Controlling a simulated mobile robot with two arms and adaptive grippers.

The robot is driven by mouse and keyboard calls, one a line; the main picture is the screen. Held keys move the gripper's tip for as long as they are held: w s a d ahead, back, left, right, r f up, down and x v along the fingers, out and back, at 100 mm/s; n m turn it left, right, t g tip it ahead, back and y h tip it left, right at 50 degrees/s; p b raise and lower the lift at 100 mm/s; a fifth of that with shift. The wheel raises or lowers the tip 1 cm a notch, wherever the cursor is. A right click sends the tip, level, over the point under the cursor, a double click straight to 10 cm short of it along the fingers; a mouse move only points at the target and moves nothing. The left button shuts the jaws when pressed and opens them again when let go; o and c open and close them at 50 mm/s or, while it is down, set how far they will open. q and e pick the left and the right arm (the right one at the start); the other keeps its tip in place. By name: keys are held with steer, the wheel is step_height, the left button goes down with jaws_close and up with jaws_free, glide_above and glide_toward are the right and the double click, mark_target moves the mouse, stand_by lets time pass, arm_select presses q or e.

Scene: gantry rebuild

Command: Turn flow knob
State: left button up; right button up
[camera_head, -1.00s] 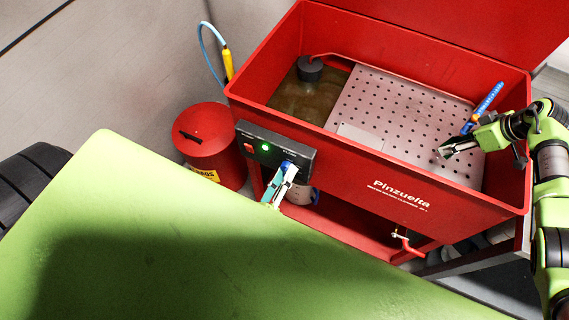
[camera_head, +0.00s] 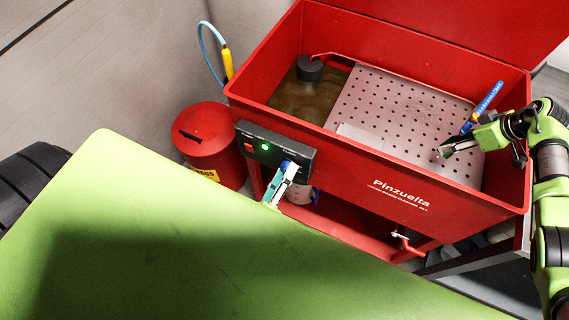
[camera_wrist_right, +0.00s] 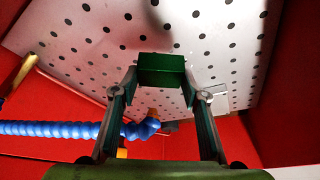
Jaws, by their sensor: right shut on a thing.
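The blue flow knob (camera_head: 289,164) sits at the right end of the dark control panel (camera_head: 262,145) on the front of the red parts washer. My left gripper (camera_head: 285,176) is at the knob, its fingers at or against it. They hide much of the knob, and the gap between them is too small to read. My right gripper (camera_head: 448,149) hangs over the basin at the right. In the right wrist view its fingers (camera_wrist_right: 162,90) are shut on a small green block (camera_wrist_right: 162,70).
The panel also has a green light (camera_head: 265,147) and a red switch (camera_head: 248,148). The red washer (camera_head: 360,160) holds a perforated tray (camera_head: 390,105). A blue segmented hose (camera_head: 489,97) stands near my right gripper. A red can (camera_head: 208,140) stands left.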

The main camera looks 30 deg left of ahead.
arm_select(q)
steer(key=s, duration=1.2)
stand_by(1.1)
arm_select(e)
steer(key=shift+s+r+p, duration=0.2)
steer(key=shift+s+p, duration=0.25)
steer(key=shift+p, duration=0.6)
arm_select(q)
step_height(320, 180, up, 11)
steer(key=p, duration=0.9)
arm_select(e)
steer(key=s, duration=0.6)
steer(key=shift+s+f, duration=0.1)
steer(key=shift+f, duration=0.05)
